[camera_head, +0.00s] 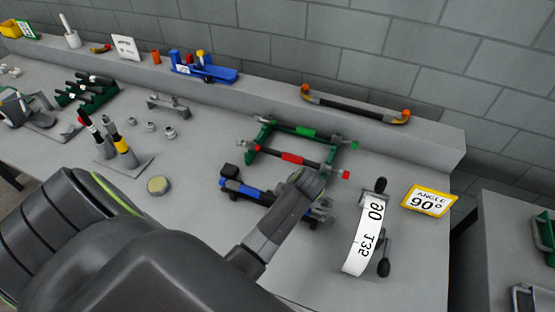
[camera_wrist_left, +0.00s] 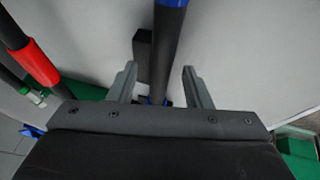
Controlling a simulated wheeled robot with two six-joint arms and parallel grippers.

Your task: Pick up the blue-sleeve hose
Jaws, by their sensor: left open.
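The blue-sleeve hose (camera_head: 240,188) is a dark tube with blue on it, lying in the front row of the rack on the bench. My left arm covers part of it in the head view. In the left wrist view the hose (camera_wrist_left: 170,50) runs lengthwise between the fingers, with blue at the top edge and near the palm. My left gripper (camera_wrist_left: 160,68) is open, one finger on each side of the hose, with gaps to both. How far above the hose the fingers are is hard to tell. My right gripper is not in view.
The red-sleeve hose (camera_head: 292,158) and green-sleeve hose (camera_head: 305,132) lie behind, in the green rack. A crimper with a white angle strip (camera_head: 362,238) and a yellow angle sign (camera_head: 429,201) stand at right. A round tin (camera_head: 158,185) is at left.

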